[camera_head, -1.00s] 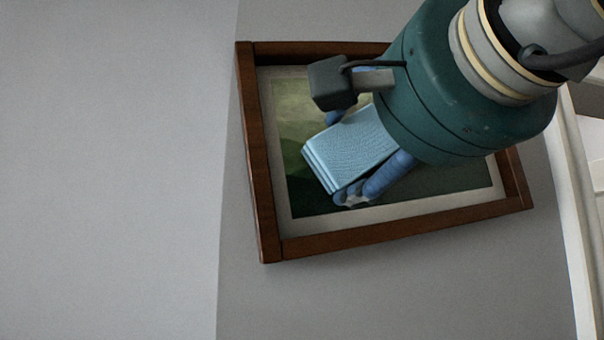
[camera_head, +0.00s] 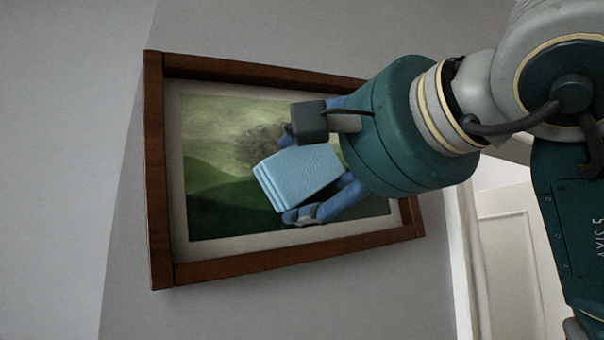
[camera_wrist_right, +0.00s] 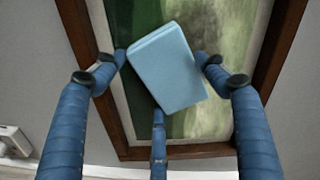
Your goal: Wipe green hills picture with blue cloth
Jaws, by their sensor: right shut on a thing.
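The green hills picture (camera_head: 215,195) hangs on the wall in a brown wooden frame with a pale mat. A dark greyish smudge (camera_head: 262,145) shows on its painted surface, partly behind the cloth and gripper. My right gripper (camera_head: 298,175) is shut on the folded light blue cloth (camera_head: 292,178) and holds it in front of the picture's middle. In the right wrist view the cloth (camera_wrist_right: 167,68) sits between the blue fingers, with the green picture (camera_wrist_right: 217,110) behind it. I cannot tell whether the cloth touches the picture. My left gripper is not in view.
Plain grey wall (camera_head: 60,130) surrounds the frame. A white door (camera_head: 508,240) with pale trim stands to the right, behind my right arm. A small white wall fitting (camera_wrist_right: 14,140) shows at the lower left of the right wrist view.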

